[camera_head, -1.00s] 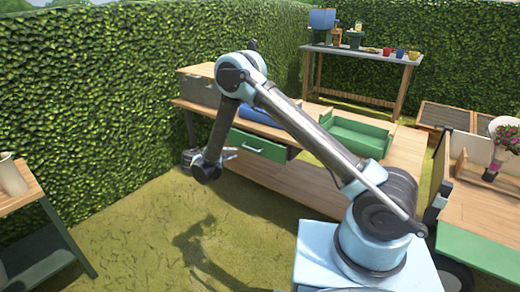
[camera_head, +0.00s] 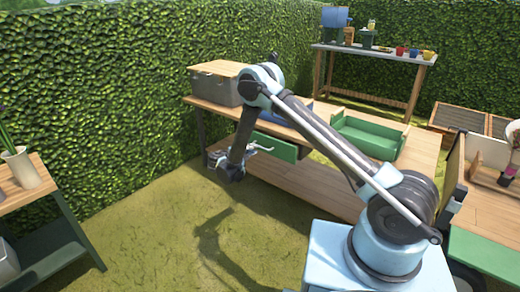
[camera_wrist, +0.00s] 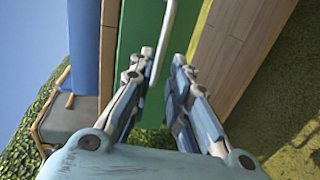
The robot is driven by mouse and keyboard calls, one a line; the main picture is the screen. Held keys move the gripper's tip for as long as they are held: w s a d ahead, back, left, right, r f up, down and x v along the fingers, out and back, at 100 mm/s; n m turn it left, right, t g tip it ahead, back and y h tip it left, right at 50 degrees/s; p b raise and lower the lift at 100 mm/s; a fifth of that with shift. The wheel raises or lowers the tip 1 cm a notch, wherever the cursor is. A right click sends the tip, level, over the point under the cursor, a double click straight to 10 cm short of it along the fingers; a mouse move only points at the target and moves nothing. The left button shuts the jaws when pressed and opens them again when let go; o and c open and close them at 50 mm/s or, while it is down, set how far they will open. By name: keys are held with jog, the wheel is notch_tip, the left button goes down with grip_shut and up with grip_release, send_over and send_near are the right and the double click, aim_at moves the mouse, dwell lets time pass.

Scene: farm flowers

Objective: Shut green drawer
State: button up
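The green drawer (camera_head: 275,147) sits under the top of the long wooden workbench (camera_head: 435,148). How far it stands out is hard to tell in the head view. In the wrist view its green front (camera_wrist: 130,35) runs upright through the middle, with a pale bar handle (camera_wrist: 165,40) on it. My gripper (camera_head: 260,148) is in front of the drawer's left part. In the wrist view my gripper (camera_wrist: 165,58) has its two fingers apart with a gap between them. The handle passes close by the left finger, which hides part of it. Contact cannot be told.
A grey crate with a wooden lid (camera_head: 215,85) and a green tray (camera_head: 368,137) stand on the workbench. A small table with a white vase (camera_head: 22,168) is at left. Open grass (camera_head: 150,220) lies in front. A potting table (camera_head: 375,53) stands at the back.

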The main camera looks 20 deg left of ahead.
jog(key=x, duration=0.6)
jog(key=shift+w+d, duration=0.15)
jog(key=shift+w, duration=0.2)
grip_shut()
